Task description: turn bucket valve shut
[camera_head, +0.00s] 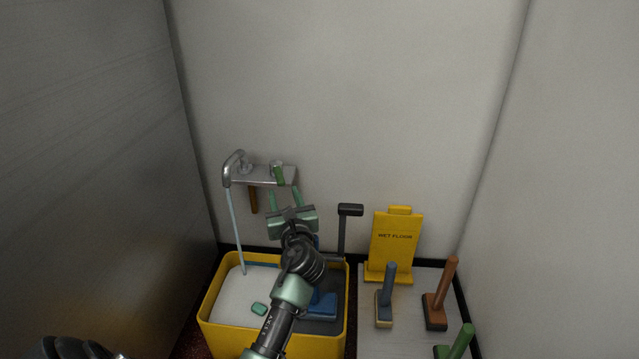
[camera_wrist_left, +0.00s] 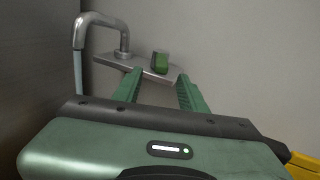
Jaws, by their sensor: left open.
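A grey metal tap (camera_head: 235,168) with a curved spout sits on a wall ledge (camera_head: 252,177); a pale stream runs from it down into the yellow bucket (camera_head: 222,330). A small valve knob with a green side (camera_head: 279,173) stands on the ledge, right of the spout; the knob also shows in the left wrist view (camera_wrist_left: 160,62). My left gripper (camera_head: 285,190) is open and empty, just in front of the ledge. In the left wrist view its green fingers (camera_wrist_left: 160,76) point at the knob, one to each side in the picture; contact cannot be told. My right gripper is not seen.
The bucket holds whitish liquid, a teal block (camera_head: 259,309) and a blue piece (camera_head: 322,305). A yellow wet floor sign (camera_head: 396,240) and several upright-handled tools, one blue (camera_head: 388,290) and one brown (camera_head: 440,300), stand at right. Walls close in on both sides.

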